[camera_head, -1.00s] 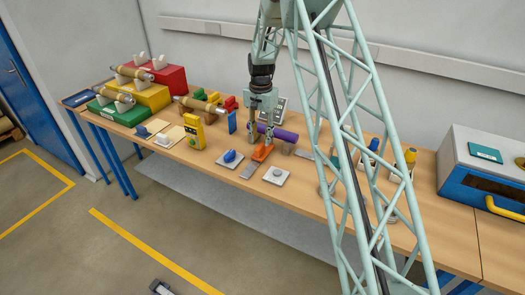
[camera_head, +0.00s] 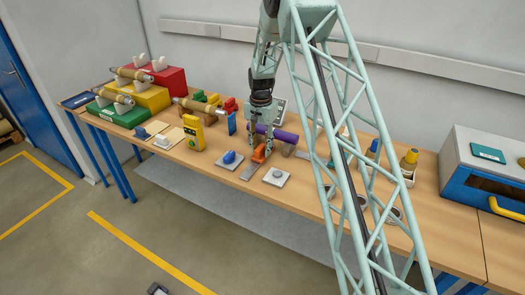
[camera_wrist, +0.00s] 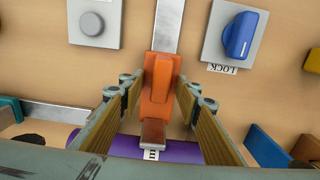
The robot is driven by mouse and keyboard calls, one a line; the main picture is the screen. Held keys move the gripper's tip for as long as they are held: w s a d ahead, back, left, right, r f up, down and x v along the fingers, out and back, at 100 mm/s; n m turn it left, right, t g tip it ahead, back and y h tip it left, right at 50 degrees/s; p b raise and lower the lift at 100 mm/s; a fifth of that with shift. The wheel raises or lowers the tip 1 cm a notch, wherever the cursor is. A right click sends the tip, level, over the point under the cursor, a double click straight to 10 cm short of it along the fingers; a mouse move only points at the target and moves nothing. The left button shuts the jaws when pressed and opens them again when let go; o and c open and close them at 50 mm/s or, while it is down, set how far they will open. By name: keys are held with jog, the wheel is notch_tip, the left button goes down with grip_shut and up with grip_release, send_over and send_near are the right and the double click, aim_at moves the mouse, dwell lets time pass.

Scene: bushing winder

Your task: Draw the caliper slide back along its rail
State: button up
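The orange caliper slide (camera_wrist: 160,85) sits on its grey metal rail (camera_wrist: 168,27) in the middle of the wrist view. In the head view the slide (camera_head: 260,154) shows at the front of the table, with the rail (camera_head: 251,173) reaching towards the front edge. My gripper (camera_wrist: 160,82) points down over the slide, one finger on each side. The fingertips are drawn in close against the slide's sides; exact contact is hard to see. The gripper (camera_head: 261,150) partly covers the slide in the head view.
A purple roll (camera_wrist: 175,148) lies right behind the slide. A blue knob on a plate marked LOCK (camera_wrist: 238,36) is to the rail's right in the wrist view, and a grey button plate (camera_wrist: 94,24) to its left. A yellow device (camera_head: 193,132) stands farther left in the head view.

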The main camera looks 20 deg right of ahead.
jog(key=shift+c, duration=0.6)
jog(key=c, duration=0.8)
jog(key=shift+c, duration=0.2)
jog(key=shift+s+a, duration=0.25)
jog(key=shift+a, duration=0.05)
jog(key=shift+s+a+b, duration=0.4)
jog(key=shift+s+a, duration=0.6)
jog(key=shift+a, duration=0.15)
jog(key=shift+s+a+b, duration=0.4)
jog(key=shift+s+a, duration=0.55)
jog(key=shift+a, duration=0.2)
jog(key=shift+s+a, duration=0.2)
jog(key=shift+a, duration=0.1)
jog(key=shift+s+a+b, duration=0.35)
jog(key=shift+s+a, duration=0.5)
jog(key=shift+a, duration=0.15)
jog(key=o, duration=1)
jog(key=shift+c, duration=0.2)
